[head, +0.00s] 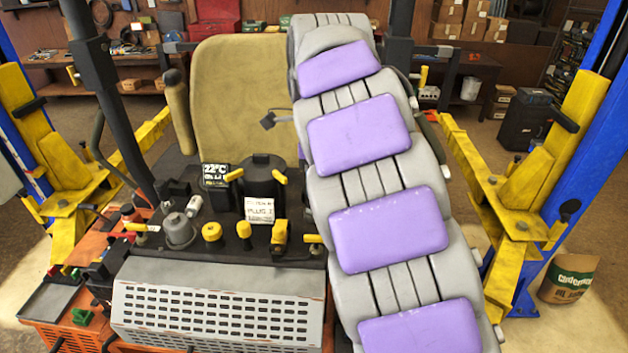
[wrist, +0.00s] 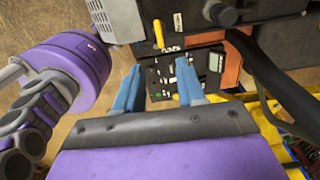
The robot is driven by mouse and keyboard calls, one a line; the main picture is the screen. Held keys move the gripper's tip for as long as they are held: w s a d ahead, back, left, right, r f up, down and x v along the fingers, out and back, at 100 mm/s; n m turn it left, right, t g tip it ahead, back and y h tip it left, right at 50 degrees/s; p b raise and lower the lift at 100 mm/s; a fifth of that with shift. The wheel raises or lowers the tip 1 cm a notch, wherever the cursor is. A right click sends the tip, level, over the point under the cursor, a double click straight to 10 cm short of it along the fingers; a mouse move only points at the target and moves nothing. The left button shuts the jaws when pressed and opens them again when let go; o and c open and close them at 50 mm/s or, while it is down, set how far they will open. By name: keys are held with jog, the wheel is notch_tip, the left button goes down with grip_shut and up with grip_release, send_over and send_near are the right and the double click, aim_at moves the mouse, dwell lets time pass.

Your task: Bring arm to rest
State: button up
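My arm (head: 370,130), grey with purple pads, rises through the right-centre of the head view and leans to the upper left, in front of the mower. My gripper (wrist: 158,66) shows in the wrist view as two blue fingers spread apart with nothing held between them. Beyond the fingers is a dark panel with small parts and a yellow lever (wrist: 158,34). I cannot see the gripper in the head view. Grey and purple segments, likely my own, show at the left of the wrist view.
The mower has a tan seat (head: 237,95), a control console with yellow knobs (head: 212,231) and a grey slotted cover (head: 215,300). Yellow and blue lift posts flank it, left (head: 45,125) and right (head: 560,150). A paper bin (head: 568,278) stands on the floor at right.

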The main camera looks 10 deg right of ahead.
jog(key=shift+f, duration=0.1)
jog(key=s+f+n+g+b, duration=0.1)
jog(key=s+f+n+b, duration=2)
jog(key=s+f, duration=1.3)
jog(key=shift+f+n+g, duration=0.4)
jog(key=shift+f, duration=0.1)
